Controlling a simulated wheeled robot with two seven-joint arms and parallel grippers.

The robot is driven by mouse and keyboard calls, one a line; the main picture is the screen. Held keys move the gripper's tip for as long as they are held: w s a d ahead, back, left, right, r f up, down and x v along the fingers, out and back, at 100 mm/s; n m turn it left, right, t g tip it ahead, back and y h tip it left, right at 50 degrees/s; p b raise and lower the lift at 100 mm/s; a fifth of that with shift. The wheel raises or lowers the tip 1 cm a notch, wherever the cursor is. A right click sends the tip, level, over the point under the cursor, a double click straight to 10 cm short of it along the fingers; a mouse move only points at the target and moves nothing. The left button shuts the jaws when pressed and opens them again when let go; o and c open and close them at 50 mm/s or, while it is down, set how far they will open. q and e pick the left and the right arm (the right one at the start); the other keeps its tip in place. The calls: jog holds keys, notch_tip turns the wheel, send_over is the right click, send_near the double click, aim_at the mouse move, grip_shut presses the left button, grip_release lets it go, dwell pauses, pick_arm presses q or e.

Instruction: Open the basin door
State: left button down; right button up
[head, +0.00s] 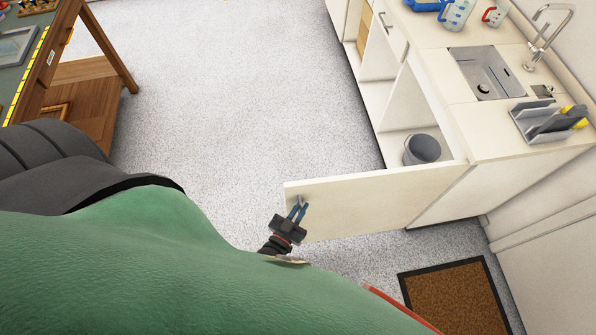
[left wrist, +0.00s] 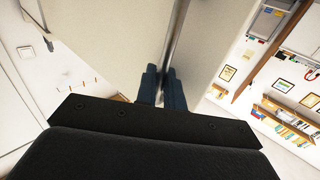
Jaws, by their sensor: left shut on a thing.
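The basin door (head: 385,203) is a pale cream panel under the sink counter. It stands wide open, swung out from the cabinet across the floor. My left gripper (head: 299,210) is at the door's free end, shut on the small metal handle (head: 302,196), which its blue fingers partly hide. In the left wrist view the dark blue fingers (left wrist: 163,88) are close together, with pale panel surfaces beyond them. My right gripper is not in view.
The open cabinet holds a grey bucket (head: 422,149). Above are a sink (head: 485,74) and a dish rack (head: 545,122). A brown mat (head: 458,297) lies on the floor at lower right. A wooden bench (head: 92,75) stands at upper left. The speckled floor (head: 240,90) between is clear.

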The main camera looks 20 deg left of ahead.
pick_arm(q)
jog(key=shift+w+d+r, duration=0.25)
jog(key=shift+d, duration=0.15)
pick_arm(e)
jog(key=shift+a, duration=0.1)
pick_arm(q)
jog(key=c, duration=1.7)
grip_release()
jog(key=shift+o, duration=1)
jog(key=shift+w+d, duration=0.1)
jog(key=shift+a, duration=0.2)
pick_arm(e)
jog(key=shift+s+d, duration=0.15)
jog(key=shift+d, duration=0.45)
pick_arm(q)
jog(key=shift+s+f, duration=0.15)
jog(key=shift+s, duration=0.1)
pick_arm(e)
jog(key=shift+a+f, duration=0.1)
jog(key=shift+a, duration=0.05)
